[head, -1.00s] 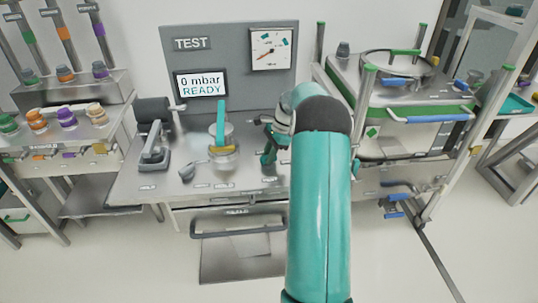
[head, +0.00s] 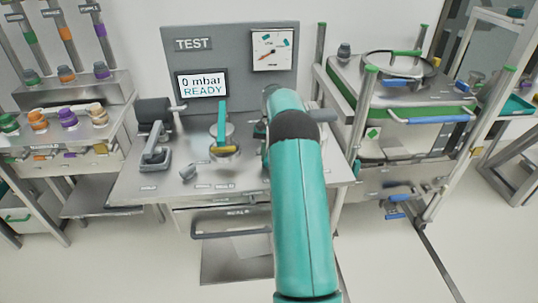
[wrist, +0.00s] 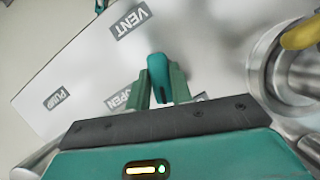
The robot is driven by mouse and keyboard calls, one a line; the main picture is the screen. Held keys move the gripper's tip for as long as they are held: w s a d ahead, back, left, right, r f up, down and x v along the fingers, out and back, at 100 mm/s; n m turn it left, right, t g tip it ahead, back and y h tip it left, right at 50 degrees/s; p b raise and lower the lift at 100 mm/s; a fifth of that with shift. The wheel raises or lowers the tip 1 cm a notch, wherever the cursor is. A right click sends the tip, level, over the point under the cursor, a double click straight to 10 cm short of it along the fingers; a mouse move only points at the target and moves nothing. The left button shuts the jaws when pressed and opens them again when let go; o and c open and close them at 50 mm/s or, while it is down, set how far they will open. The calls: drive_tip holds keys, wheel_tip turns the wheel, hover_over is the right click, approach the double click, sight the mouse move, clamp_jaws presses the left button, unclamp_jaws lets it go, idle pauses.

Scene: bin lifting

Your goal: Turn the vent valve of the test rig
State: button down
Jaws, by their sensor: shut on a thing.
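The vent valve's teal handle (wrist: 158,74) stands between my gripper's fingers (wrist: 160,88) in the wrist view. My gripper is shut on it. A VENT label (wrist: 130,20) lies beyond the handle and an OPEN label (wrist: 118,97) lies to its left, partly covered by a finger. In the head view my arm hides the valve and the fingers. The test rig's screen (head: 203,85) reads 0 mbar READY, and its dial gauge (head: 273,50) is on the back panel.
A round metal fixture (head: 222,160) with a teal lever and a yellow part stands left of my arm. It also shows close to my gripper's right (wrist: 283,80). A grey clamp-like device (head: 155,150) is at left.

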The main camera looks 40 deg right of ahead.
drive_tip(key=shift+w+n+g+h, duration=0.1)
drive_tip(key=shift+n+g+h, duration=0.4)
drive_tip(key=shift+n, duration=1.4)
drive_tip(key=c, duration=1.2)
unclamp_jaws()
drive_tip(key=shift+c, duration=0.2)
drive_tip(key=shift+a+r, duration=0.1)
